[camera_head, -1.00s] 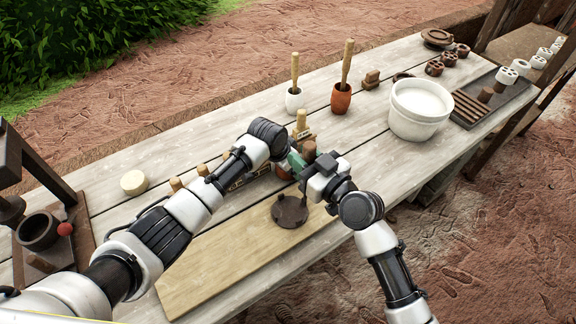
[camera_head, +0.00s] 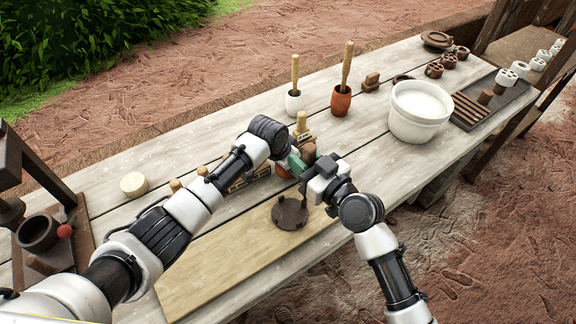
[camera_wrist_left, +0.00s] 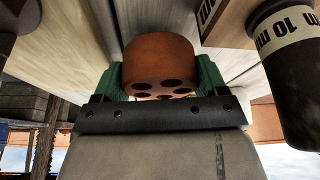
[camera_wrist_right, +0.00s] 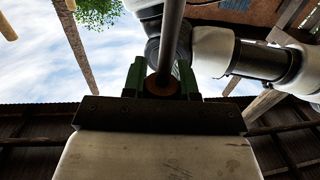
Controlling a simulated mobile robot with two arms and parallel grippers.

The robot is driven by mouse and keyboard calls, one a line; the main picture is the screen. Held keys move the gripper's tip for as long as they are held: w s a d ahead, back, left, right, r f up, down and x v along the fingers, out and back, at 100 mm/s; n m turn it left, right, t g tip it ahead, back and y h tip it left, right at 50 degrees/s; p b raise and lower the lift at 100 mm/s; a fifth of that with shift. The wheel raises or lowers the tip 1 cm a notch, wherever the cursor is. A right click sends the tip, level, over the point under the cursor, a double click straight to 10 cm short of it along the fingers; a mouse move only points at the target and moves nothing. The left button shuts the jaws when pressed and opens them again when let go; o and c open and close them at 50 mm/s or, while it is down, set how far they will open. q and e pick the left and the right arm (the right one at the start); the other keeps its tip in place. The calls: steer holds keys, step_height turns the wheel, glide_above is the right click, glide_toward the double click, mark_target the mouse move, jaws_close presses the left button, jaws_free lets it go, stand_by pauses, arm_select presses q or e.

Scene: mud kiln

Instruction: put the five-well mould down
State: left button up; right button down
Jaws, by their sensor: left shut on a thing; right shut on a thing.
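The five-well mould (camera_wrist_left: 158,60) is a reddish-brown clay cylinder with several round holes in the face towards the left wrist camera. My left gripper (camera_head: 290,165) is shut on it, with green fingers on either side in the left wrist view. In the head view the mould is mostly hidden behind my left gripper, above the table. My right gripper (camera_head: 314,174) is close beside the left one. It is shut on a tool with a dark rod (camera_wrist_right: 172,40) and a brown round end (camera_head: 309,153). I cannot tell whether the tool touches the mould.
A dark lugged disc (camera_head: 290,212) lies on the pale wooden board (camera_head: 215,260) below my grippers. Behind are small pots with pestles (camera_head: 340,100), a white bucket (camera_head: 418,125) and labelled wooden blocks (camera_head: 245,178). A dark press (camera_head: 50,225) stands at left. Part of the board is bare.

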arm_select(q)
step_height(320, 180, up, 9)
steer(key=shift+f, duration=0.1)
step_height(320, 180, down, 10)
steer(key=shift+f, duration=0.1)
stand_by(0.6)
steer(key=o, duration=0.8)
steer(key=shift+f, duration=0.15)
steer(key=shift+o, duration=0.2)
